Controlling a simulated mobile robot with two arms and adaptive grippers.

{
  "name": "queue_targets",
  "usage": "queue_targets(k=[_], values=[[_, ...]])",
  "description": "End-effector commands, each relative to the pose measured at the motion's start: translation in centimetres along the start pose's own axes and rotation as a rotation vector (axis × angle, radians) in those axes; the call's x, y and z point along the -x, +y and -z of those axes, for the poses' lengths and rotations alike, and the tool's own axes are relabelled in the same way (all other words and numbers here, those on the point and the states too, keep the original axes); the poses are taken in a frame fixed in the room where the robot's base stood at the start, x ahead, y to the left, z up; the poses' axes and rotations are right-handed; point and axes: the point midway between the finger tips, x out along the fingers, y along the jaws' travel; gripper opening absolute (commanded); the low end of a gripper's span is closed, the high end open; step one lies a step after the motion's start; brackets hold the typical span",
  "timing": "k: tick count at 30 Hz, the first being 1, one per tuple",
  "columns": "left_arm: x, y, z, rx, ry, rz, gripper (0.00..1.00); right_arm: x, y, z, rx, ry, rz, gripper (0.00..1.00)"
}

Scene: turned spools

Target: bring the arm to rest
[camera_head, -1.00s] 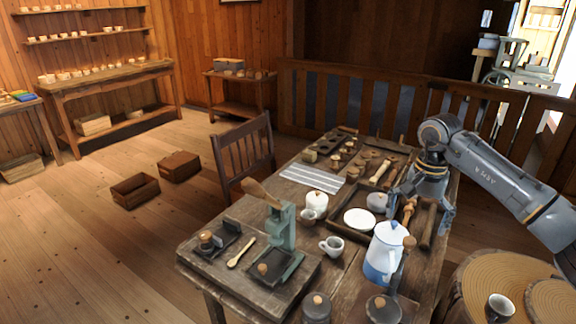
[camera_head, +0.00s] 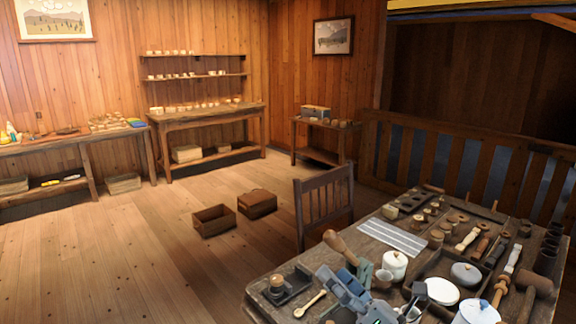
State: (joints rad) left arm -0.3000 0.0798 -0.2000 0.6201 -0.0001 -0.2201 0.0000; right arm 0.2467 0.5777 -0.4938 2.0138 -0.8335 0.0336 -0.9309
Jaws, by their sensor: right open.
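My right gripper (camera_head: 348,286) shows at the bottom of the head view, blue-grey, with its jaws open. It appears over the near part of the wooden table (camera_head: 262,291) and hides part of the green press there. I see nothing held between its fingers. The rest of that arm is mostly below the picture. My left gripper is not in view.
Several turned wooden pieces lie further back.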

Motion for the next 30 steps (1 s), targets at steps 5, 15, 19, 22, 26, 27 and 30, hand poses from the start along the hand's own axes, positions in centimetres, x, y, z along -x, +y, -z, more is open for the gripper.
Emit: queue_targets(k=[5, 15, 19, 22, 26, 27, 30], values=[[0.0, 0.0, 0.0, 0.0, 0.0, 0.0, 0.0, 6.2, -6.2, 0.0, -0.676, -0.34, 0.369, 1.0], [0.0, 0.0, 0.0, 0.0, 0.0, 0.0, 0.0, 25.1, -11.5, 11.5, -1.609, -0.944, 1.093, 1.0], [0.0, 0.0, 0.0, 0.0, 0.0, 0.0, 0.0, 29.6, -10.2, 14.8, -1.754, -1.087, 1.272, 1.0], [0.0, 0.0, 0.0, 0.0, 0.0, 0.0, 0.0, 32.4, -8.7, 16.9, -1.833, -1.182, 1.392, 1.0], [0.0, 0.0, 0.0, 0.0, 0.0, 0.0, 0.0, 35.5, -6.5, 19.2, -1.908, -1.295, 1.538, 1.0], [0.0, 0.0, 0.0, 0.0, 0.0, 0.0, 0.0, 36.4, -5.8, 19.8, -1.926, -1.33, 1.581, 1.0], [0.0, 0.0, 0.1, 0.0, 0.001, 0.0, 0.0, 37.6, -5.9, 21.5, -1.941, -1.374, 1.647, 1.0]])
